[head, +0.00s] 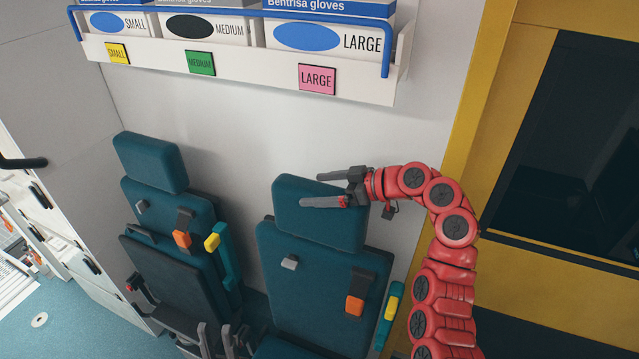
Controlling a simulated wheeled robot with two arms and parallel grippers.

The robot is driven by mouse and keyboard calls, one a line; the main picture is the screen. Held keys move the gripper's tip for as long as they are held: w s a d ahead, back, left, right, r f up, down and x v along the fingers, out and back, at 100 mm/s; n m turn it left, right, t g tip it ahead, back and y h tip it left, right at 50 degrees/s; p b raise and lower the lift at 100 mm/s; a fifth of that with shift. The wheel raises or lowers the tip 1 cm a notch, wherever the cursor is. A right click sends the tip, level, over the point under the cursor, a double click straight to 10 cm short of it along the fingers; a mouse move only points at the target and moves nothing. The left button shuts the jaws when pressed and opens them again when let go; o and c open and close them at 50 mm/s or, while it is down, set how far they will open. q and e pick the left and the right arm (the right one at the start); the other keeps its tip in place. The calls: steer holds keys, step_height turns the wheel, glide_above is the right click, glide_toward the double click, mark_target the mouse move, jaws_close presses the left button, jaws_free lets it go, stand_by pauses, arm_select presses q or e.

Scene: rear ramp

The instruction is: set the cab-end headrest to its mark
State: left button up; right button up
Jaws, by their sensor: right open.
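Two teal seats stand against the white wall, each with a padded headrest. The right seat's headrest (320,226) is upright above its backrest (315,272). The left seat's headrest (150,162) also sits above its backrest. The picture does not show which of them is the cab-end one, and I make out no height mark on either. My right gripper (311,189) is open and empty, its fingers spread across the upper part of the right headrest and pointing left. I cannot tell whether they touch it. My left gripper is not in view.
A glove-box shelf (240,68) with a blue rail (386,45) runs along the wall above the seats. A yellow-framed dark window (575,150) is at the right. Orange buckles (355,306) and yellow-tipped armrests (391,307) stick out from the seats.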

steer(key=shift+a, duration=0.1)
steer(key=shift+f, duration=0.1)
jaws_close()
stand_by(0.4)
